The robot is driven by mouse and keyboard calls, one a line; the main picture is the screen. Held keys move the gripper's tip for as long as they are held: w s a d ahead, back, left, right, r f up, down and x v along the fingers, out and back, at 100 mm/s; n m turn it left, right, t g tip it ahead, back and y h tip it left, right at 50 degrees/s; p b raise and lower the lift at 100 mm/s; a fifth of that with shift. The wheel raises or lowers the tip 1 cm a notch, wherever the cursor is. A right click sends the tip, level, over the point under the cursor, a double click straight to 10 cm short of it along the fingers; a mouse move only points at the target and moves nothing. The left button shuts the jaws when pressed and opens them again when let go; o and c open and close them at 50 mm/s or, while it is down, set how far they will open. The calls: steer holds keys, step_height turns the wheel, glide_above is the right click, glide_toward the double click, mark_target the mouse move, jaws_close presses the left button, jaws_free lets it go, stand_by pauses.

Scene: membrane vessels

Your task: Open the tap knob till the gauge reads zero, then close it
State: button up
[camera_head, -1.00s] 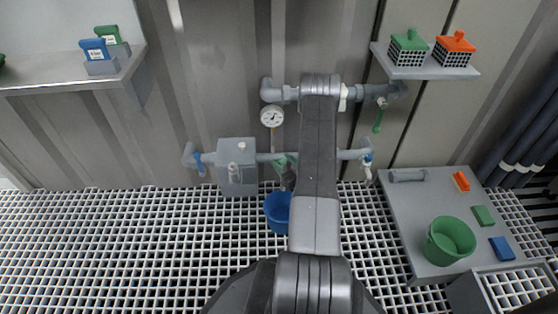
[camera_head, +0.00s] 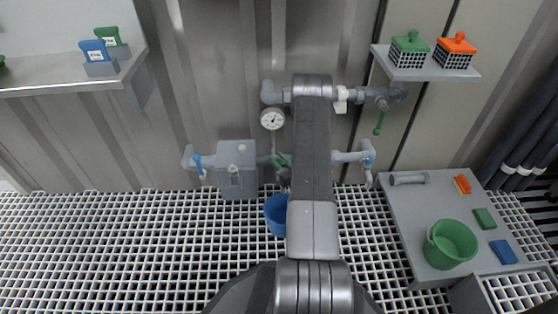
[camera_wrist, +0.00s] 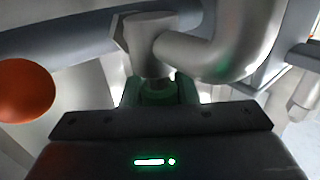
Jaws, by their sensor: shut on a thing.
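The green tap knob (camera_head: 281,160) sits on the lower pipe, just left of my arm and partly hidden by it. In the wrist view the green knob (camera_wrist: 160,92) is straight ahead under a grey pipe fitting, right at my gripper (camera_wrist: 160,100). My gripper is shut on it; the fingertips are mostly hidden behind the dark gripper body. The round white gauge (camera_head: 272,119) hangs below the upper pipe, above the knob. Its dark needle shows, but the figure is too small to read.
A blue bucket (camera_head: 277,212) stands on the grating below the knob. A grey box (camera_head: 237,168) and a blue-handled valve (camera_head: 198,162) are left on the pipe; another blue valve (camera_head: 368,160) is right. A green lever (camera_head: 379,122) hangs at upper right. A grey table (camera_head: 408,215) stands right.

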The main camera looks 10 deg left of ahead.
steer(key=shift+n+g+y, duration=0.3)
steer(key=shift+g, duration=0.1)
steer(key=shift+s+a+n+g+y, duration=0.1)
steer(key=shift+s+n+g+y, duration=0.35)
steer(key=shift+n+g, duration=1.25)
steer(key=shift+n+g+y, duration=0.75)
steer(key=shift+n+g, duration=0.3)
steer(key=shift+g, duration=1.25)
steer(key=shift+s+a+n+g+y, duration=0.1)
steer(key=shift+s+n+g+y, duration=0.35)
steer(key=shift+n+g, duration=1.25)
steer(key=shift+w+g, duration=0.15)
steer(key=shift+g, duration=0.45)
steer(key=o, duration=1)
steer(key=shift+d, duration=0.15)
steer(key=d, duration=0.2)
steer(key=d+p, duration=0.1)
steer(key=d, duration=0.1)
steer(key=d+p, duration=0.1)
steer(key=d, duration=0.2)
steer(key=shift+w+d, duration=0.1)
steer(key=shift+w, duration=0.3)
